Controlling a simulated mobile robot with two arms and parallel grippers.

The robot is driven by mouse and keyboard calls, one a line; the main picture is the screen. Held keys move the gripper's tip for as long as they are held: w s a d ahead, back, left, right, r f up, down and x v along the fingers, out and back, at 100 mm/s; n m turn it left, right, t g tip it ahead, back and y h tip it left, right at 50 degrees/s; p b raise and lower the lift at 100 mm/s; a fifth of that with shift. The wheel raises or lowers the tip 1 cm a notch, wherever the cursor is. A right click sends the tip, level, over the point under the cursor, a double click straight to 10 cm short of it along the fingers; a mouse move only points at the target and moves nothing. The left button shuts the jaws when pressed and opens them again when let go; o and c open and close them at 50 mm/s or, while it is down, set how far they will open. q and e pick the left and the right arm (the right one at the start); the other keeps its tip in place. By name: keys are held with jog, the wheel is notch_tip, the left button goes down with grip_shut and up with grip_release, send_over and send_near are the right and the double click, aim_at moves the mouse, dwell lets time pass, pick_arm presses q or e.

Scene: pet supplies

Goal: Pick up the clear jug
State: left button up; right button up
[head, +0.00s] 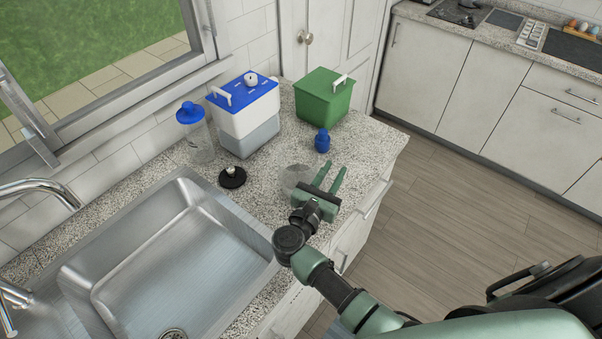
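A clear, see-through rounded vessel (294,177), which looks like the clear jug, stands on the speckled counter right of the sink. My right gripper (332,170) is open, its two green fingers apart and pointing toward the back of the counter. It is just right of the clear vessel and partly overlaps it in the picture; I cannot tell whether they touch. Nothing shows between the fingers. A taller clear container with a blue lid (198,137) stands further back on the left, by the wall. My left gripper is not in view.
A white-and-grey bin with blue lid (245,118) and a green box (325,96) stand at the back. A small blue bottle (322,141) is behind my gripper. A black round lid (232,177) lies near the sink (150,262). The counter's right edge is close to my gripper.

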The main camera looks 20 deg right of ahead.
grip_shut()
dwell(1.4)
